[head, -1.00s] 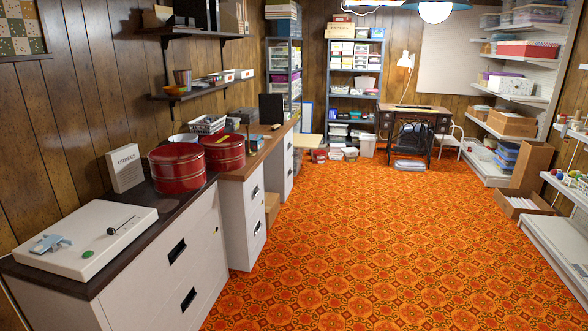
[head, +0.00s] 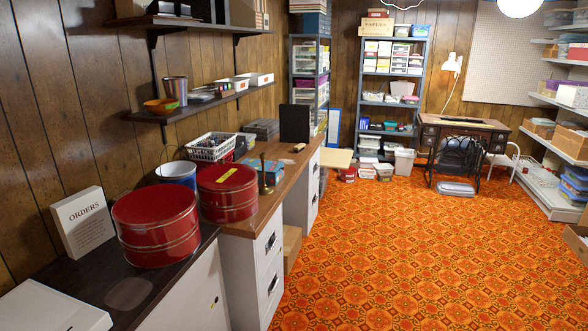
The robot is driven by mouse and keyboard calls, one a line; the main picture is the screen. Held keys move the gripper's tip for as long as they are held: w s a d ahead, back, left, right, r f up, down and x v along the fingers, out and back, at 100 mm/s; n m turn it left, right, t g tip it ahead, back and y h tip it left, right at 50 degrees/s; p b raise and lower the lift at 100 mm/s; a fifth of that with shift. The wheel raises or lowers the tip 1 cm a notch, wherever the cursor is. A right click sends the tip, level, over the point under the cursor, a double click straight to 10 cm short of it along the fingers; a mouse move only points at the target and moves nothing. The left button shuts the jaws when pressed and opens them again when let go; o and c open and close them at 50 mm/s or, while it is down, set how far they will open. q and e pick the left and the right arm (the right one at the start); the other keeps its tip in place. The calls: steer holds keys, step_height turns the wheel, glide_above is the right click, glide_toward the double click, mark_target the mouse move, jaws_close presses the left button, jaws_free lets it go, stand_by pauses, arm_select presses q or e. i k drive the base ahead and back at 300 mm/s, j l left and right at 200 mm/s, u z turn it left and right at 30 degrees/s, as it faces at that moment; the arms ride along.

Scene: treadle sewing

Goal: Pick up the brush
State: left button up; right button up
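I cannot make out a brush for certain. A small tan object (head: 298,148) lies on the wooden counter (head: 283,172), in front of an upright black panel (head: 295,123). It is too small to tell whether it is the brush. Neither of my grippers is in view.
Two red round tins (head: 156,226) and an "ORDERS" box (head: 83,221) crowd the near counter. A white basket (head: 212,147) and a brass upright piece (head: 265,175) stand farther along. The orange patterned floor (head: 400,260) is largely clear. A treadle sewing table (head: 462,140) stands at the back.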

mark_target(300, 147)
steer(key=i+j, duration=0.15)
steer(key=i, duration=2.3)
steer(key=l+u, duration=0.1)
steer(key=u, duration=0.25)
steer(key=i+l+u, duration=0.1)
steer(key=u, duration=0.25)
steer(key=l+u, duration=0.1)
steer(key=u, duration=0.25)
steer(key=i+l+u, duration=0.2)
steer(key=l+u, duration=0.2)
steer(key=l, duration=0.35)
steer(key=i+l+u, duration=0.15)
steer(key=l+u, duration=0.25)
steer(key=l, duration=0.4)
steer(key=l+u, duration=0.4)
steer(key=l, duration=0.4)
